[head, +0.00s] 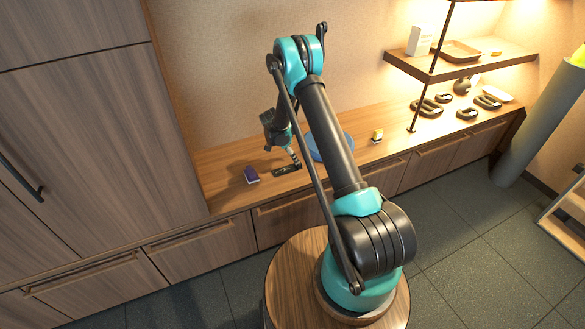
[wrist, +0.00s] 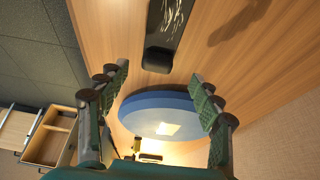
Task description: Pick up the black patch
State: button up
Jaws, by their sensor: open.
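The black patch (head: 286,170) lies flat on the wooden counter as a small dark strip. In the wrist view a dark strip with pale streaks and a black rounded end, which looks like the patch (wrist: 157,60), lies at the top middle, beyond the fingertips. My gripper (head: 294,160) hangs just above the patch in the head view and hides part of it. In the wrist view my gripper (wrist: 160,85) is open, with green-padded fingers spread wide and nothing between them. I cannot tell whether the fingertips touch the counter.
A blue round object (wrist: 160,112) stands close by on the counter; my arm partly hides it in the head view (head: 318,148). A purple box (head: 251,174) lies to the left.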

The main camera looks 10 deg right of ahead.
aim_at(287, 168)
jog(key=x, duration=0.5)
jog(key=shift+s+d, duration=0.1)
jog(key=shift+d, duration=0.05)
jog(key=c, duration=1.2)
jog(key=shift+o, duration=0.2)
